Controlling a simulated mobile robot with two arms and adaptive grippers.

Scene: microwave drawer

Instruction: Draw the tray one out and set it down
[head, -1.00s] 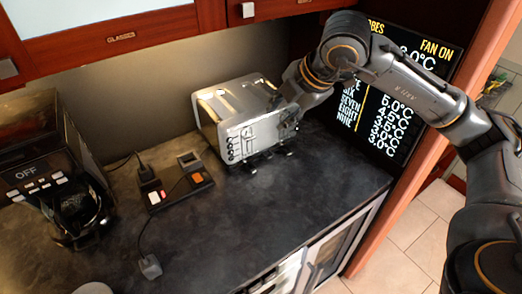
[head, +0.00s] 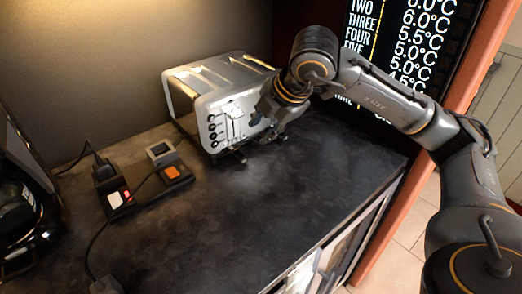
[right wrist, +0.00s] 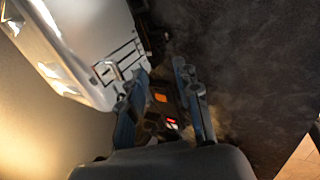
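A silver toaster (head: 195,85) stands on the dark counter, its front with knobs and levers facing the room; it fills the upper left of the right wrist view (right wrist: 85,35). Small dark tabs (head: 240,155) stick out low at its front; I cannot tell which is tray one. My right gripper (head: 270,132) is at the right part of the toaster front. In the right wrist view its two fingers (right wrist: 160,72) stand apart with nothing seen between them, the left finger close beside the toaster front. My left gripper is not in view.
A power strip with an orange switch (head: 172,172) and plugged cords lies left of the toaster. A dark coffee machine (head: 20,205) is at the far left. A temperature board (head: 415,40) stands behind my right arm. The counter (head: 235,220) in front is clear.

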